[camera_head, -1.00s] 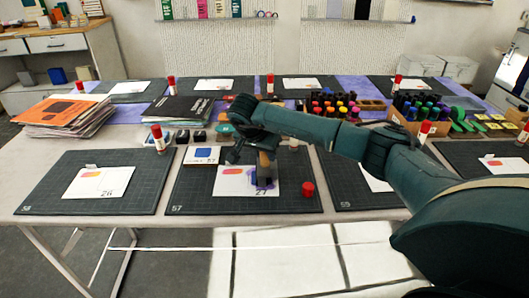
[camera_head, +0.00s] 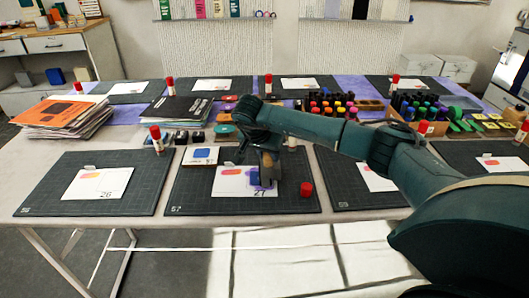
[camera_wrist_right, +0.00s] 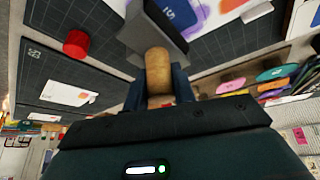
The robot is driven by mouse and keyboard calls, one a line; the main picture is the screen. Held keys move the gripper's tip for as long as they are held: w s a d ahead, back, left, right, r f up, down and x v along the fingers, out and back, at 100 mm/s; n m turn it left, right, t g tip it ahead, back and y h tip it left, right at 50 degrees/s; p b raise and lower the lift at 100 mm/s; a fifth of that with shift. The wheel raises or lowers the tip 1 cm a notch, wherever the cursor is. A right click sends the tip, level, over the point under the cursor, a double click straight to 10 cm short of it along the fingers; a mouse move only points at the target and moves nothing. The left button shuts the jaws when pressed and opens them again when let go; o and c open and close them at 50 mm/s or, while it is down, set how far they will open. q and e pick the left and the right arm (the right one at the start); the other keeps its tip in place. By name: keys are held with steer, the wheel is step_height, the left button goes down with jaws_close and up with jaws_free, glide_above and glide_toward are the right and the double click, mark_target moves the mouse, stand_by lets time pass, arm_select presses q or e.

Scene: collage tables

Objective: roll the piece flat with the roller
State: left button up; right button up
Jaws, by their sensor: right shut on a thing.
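My right gripper (camera_head: 268,162) is shut on the roller's wooden handle, low over the middle mat. In the right wrist view the tan handle (camera_wrist_right: 158,68) stands between the two fingers, with the roller's grey head (camera_wrist_right: 148,32) beyond it. A white card (camera_head: 228,184) numbered 27 lies under and left of the roller. It bears an orange piece (camera_head: 232,171) and a blue and purple piece (camera_head: 256,176) beside the roller head. The blue and purple piece also shows in the right wrist view (camera_wrist_right: 182,12). I cannot tell whether the roller touches it. My left gripper is not in view.
A red cap (camera_head: 306,189) stands on the mat (camera_head: 200,202) just right of the card. A small card with a blue square (camera_head: 200,155) lies at the mat's back left. Ink pads (camera_head: 190,137) and marker bottles (camera_head: 333,104) stand behind.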

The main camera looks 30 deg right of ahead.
steer(key=shift+s+d, duration=0.4)
steer(key=shift+d, duration=0.1)
steer(key=shift+w+a, duration=0.5)
steer(key=shift+a, duration=0.25)
steer(key=shift+w+a, duration=0.45)
steer(key=shift+a, duration=0.3)
steer(key=shift+w+a, duration=0.5)
steer(key=shift+a, duration=0.25)
steer(key=shift+s+d+p, duration=0.2)
steer(key=shift+s+d, duration=0.2)
steer(key=shift+d, duration=0.2)
steer(key=shift+s+d+p, duration=0.2)
steer(key=shift+s+d, duration=0.2)
steer(key=shift+d, duration=0.2)
step_height(320, 180, up, 7)
steer(key=p, duration=0.5)
